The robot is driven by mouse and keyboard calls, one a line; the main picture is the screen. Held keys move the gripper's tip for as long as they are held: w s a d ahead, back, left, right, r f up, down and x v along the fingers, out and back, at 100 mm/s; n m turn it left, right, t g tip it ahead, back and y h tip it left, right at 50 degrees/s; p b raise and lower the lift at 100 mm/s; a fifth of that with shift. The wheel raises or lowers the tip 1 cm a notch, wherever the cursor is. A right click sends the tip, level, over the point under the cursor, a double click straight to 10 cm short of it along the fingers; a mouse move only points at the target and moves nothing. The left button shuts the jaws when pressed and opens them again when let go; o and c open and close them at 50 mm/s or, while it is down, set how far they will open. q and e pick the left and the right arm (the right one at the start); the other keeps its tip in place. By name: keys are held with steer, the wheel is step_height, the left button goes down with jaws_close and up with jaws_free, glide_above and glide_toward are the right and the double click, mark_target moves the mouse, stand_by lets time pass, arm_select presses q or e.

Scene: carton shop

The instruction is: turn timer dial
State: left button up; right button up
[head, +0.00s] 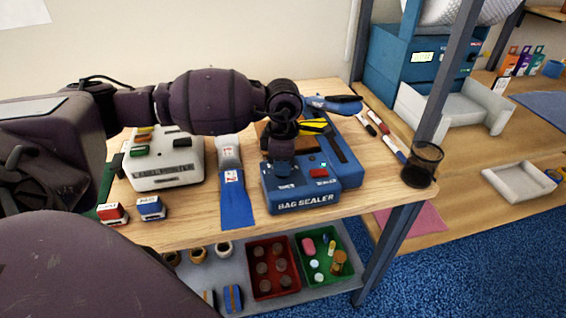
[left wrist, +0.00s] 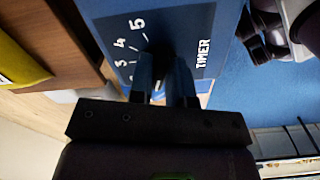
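The blue bag sealer (head: 305,200) stands on the wooden table in the head view, its labelled front toward me. My left gripper (head: 283,172) points down over the left part of its top, hiding the dial there. In the left wrist view the dark timer dial (left wrist: 162,50) sits on a dark panel with white numbers and the word TIMER. The fingers of my left gripper also show there (left wrist: 165,82), one on each side of the dial, and look closed on it. Their exact contact is shadowed. My right gripper is not in view.
A white label printer (head: 165,165) stands left of the sealer, with a blue-and-white strip (head: 233,190) between them. Red (head: 112,213) and blue (head: 151,208) stamps are near the front edge. Pens and a black mesh cup (head: 421,165) are at right. Bins sit on the shelf below.

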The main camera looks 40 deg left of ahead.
arm_select(q)
jaws_close()
